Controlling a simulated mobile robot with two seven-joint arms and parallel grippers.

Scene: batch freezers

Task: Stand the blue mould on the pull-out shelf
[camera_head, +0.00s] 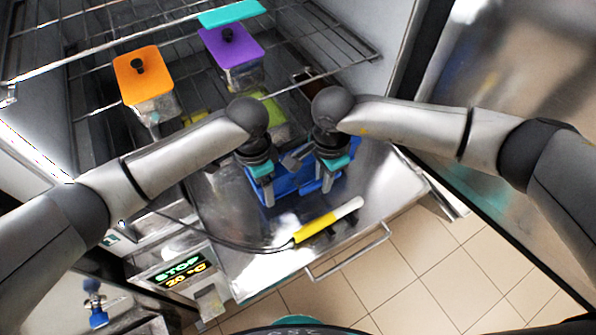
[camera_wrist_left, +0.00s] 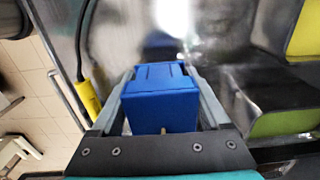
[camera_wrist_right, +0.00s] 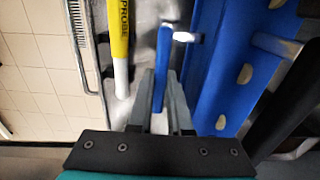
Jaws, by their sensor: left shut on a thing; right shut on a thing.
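The blue mould (camera_head: 296,184) is over the pull-out shelf (camera_head: 225,235), in front of the wire racks. My left gripper (camera_head: 268,196) is shut on its left part; in the left wrist view a blue block of the mould (camera_wrist_left: 160,105) sits between the fingers. My right gripper (camera_head: 327,184) is shut on its right part; in the right wrist view a thin blue piece (camera_wrist_right: 163,70) is between the fingers, beside a longer blue wall (camera_wrist_right: 222,70) with pale oval spots. The arms hide much of the mould. I cannot tell whether its underside touches the shelf.
A yellow and white probe (camera_head: 328,220) with a dark cable lies on the shelf in front of the mould. Tubs with orange (camera_head: 142,73) and purple (camera_head: 230,45) lids stand behind on the racks. A green-topped thing (camera_head: 268,110) is close behind the grippers. The shelf's handle (camera_head: 350,255) is at the front.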

